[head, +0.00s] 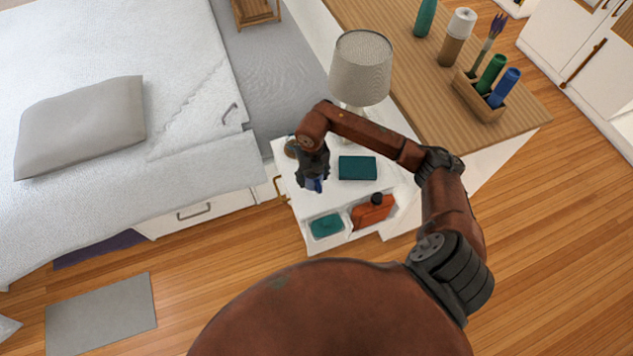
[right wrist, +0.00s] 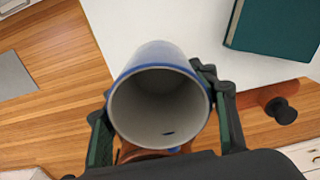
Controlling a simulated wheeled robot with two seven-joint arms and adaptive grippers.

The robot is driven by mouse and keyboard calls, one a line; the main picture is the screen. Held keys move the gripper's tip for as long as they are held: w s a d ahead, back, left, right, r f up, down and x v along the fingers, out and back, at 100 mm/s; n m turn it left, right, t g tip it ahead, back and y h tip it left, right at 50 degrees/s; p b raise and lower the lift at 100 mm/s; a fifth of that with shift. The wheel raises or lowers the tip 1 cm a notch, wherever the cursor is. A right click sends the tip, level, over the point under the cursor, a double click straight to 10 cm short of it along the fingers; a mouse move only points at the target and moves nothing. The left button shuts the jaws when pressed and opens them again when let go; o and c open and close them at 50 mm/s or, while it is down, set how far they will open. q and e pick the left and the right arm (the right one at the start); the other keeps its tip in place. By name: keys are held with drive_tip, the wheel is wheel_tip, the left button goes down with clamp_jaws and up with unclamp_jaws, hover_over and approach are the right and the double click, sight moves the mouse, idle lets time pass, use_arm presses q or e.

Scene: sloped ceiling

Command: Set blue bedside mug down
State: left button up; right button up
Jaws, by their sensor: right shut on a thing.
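My right gripper (head: 312,176) is shut on the blue mug (head: 318,186), over the front left part of the white bedside table (head: 303,196). In the right wrist view the fingers of the right gripper (right wrist: 160,115) close on both sides of the mug (right wrist: 158,56). Its pale, open mouth faces the camera and it looks empty. The white tabletop (right wrist: 165,22) lies beyond it. I cannot tell whether the mug's base touches the top. My left gripper is not in view.
A teal book (head: 357,168) lies right of the mug. A lamp (head: 361,68) stands behind, and a small brown round thing (head: 291,148) is partly behind the gripper. The bed (head: 200,180) is left.

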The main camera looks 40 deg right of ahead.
drive_tip(key=shift+s+d+f, duration=0.1)
drive_tip(key=shift+d+f, duration=0.25)
drive_tip(key=shift+s+d+f+b, duration=0.15)
drive_tip(key=shift+f+b, duration=0.15)
drive_tip(key=shift+f, duration=0.65)
drive_tip(key=shift+w+d+f+b, duration=0.15)
drive_tip(key=shift+f+b, duration=0.1)
drive_tip(key=shift+f, duration=0.7)
drive_tip(key=shift+s, duration=0.1)
drive_tip(key=shift+f, duration=0.15)
drive_tip(key=o, duration=1.4)
wheel_tip(320, 180, up, 12)
drive_tip(key=p, duration=0.2)
